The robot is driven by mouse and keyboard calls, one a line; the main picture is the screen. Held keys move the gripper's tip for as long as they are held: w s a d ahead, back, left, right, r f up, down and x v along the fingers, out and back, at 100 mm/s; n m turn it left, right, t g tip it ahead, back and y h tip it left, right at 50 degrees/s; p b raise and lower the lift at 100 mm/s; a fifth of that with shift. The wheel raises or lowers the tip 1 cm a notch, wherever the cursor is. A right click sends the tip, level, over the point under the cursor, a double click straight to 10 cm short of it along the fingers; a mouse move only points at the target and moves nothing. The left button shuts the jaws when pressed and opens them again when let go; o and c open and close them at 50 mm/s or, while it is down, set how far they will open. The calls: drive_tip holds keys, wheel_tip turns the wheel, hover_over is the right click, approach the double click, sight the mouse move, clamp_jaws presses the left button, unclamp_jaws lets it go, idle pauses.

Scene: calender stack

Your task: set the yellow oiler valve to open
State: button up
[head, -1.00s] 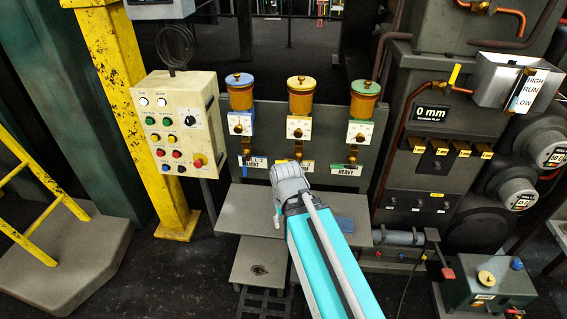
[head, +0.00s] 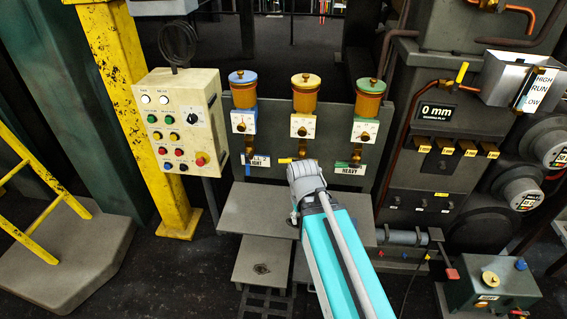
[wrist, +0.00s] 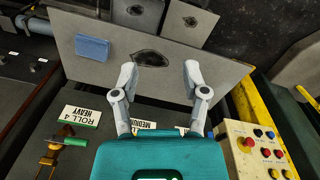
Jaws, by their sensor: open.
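The yellow oiler (head: 306,92), an amber cup with a yellow lid and a white dial plate, is the middle one of three in the head view. A yellow strip that looks like its valve handle (head: 285,160) shows left of my gripper (head: 306,178); the rest of the valve is hidden behind the gripper. In the wrist view my gripper (wrist: 160,72) is open, its two fingers apart over a grey plate with nothing between them. The MEDIUM label (wrist: 148,126) is partly covered by the gripper body. I cannot tell whether the gripper touches the valve.
The blue-lidded oiler (head: 243,88) stands left and the green-lidded oiler (head: 369,98) right. A cream control box (head: 180,125) is at the left. A grey shelf (head: 255,222) juts out below the oilers.

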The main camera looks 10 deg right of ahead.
drive_tip(key=w+d+f+n+t+h+b, duration=0.1)
drive_tip(key=w+f+n+t+h+b, duration=0.15)
drive_tip(key=w+h+b, duration=0.2)
drive_tip(key=n+t+h+b, duration=0.5)
drive_tip(key=n+t+b, duration=0.3)
drive_tip(key=t+b, duration=0.15)
approach(283, 162)
drive_tip(key=s+a, duration=0.2)
drive_tip(key=shift+w+r, duration=0.1)
drive_tip(key=shift+r, duration=0.05)
drive_tip(key=b+x, duration=0.2)
drive_tip(key=x, duration=1.1)
drive_tip(key=shift+w+d+b, duration=0.15)
drive_tip(key=shift+d+b, duration=0.15)
drive_tip(key=shift+d, duration=0.1)
clamp_jaws()
